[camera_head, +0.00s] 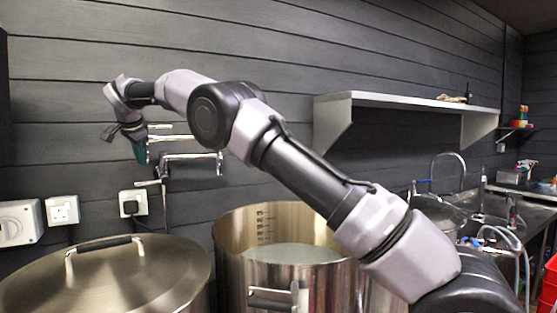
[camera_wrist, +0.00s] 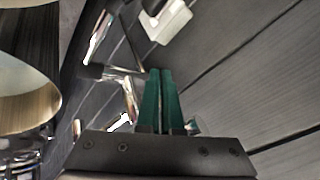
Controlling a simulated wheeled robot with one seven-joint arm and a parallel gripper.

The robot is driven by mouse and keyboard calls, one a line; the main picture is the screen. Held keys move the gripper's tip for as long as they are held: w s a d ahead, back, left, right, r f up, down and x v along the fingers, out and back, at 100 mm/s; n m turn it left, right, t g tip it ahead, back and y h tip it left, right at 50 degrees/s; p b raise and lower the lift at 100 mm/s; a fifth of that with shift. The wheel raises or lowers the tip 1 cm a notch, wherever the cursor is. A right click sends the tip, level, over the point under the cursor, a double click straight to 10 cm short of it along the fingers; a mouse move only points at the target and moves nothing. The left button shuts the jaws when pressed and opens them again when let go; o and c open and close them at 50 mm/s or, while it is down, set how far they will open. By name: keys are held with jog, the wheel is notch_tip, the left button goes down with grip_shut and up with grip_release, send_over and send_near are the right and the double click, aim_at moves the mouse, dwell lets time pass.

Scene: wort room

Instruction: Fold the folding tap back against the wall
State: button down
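The folding tap (camera_head: 190,157) is a chrome, jointed pipe on the dark plank wall, above and between the two pots. Its arms run left from an end at the right, with a thin spout hanging down at the left. My gripper (camera_head: 140,152) is at the tap's left end, its teal fingers pointing down. In the wrist view my gripper (camera_wrist: 160,72) has both fingers side by side with almost no gap and nothing visible between them. Chrome parts of the tap (camera_wrist: 130,100) show just left of the fingers; contact cannot be told.
A lidded pot (camera_head: 110,275) stands below left, and an open pot (camera_head: 285,255) with pale liquid stands below centre. Sockets (camera_head: 62,210) are on the wall at left. A white shelf (camera_head: 400,101) juts out at right, above a sink (camera_head: 480,225).

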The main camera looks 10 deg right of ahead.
jog(key=shift+w+d, duration=0.1)
jog(key=a+v, duration=0.1)
jog(key=v, duration=1)
jog(key=w+d+r+g, duration=0.1)
jog(key=w+d+r, duration=0.1)
jog(key=d, duration=0.7)
jog(key=w+d+r, duration=0.1)
jog(key=d+r, duration=0.1)
jog(key=d, duration=0.7)
jog(key=s+d+r+n+y, duration=0.1)
jog(key=s+d, duration=0.3)
jog(key=d, duration=0.6)
jog(key=s+d+r, duration=0.1)
jog(key=s+d, duration=0.2)
jog(key=d, duration=0.7)
jog(key=s+d+f+n, duration=0.1)
jog(key=s+d+f, duration=0.1)
jog(key=s+d, duration=0.45)
jog(key=s+d+f, duration=0.3)
jog(key=s+d, duration=0.3)
jog(key=s, duration=0.2)
jog(key=s+d+f+n, duration=0.1)
jog(key=s+d+f, duration=0.3)
jog(key=s+f, duration=0.5)
jog(key=s, duration=0.2)
jog(key=shift+s+f+t, duration=0.15)
jog(key=shift+s+t, duration=0.15)
jog(key=shift+t, duration=0.1)
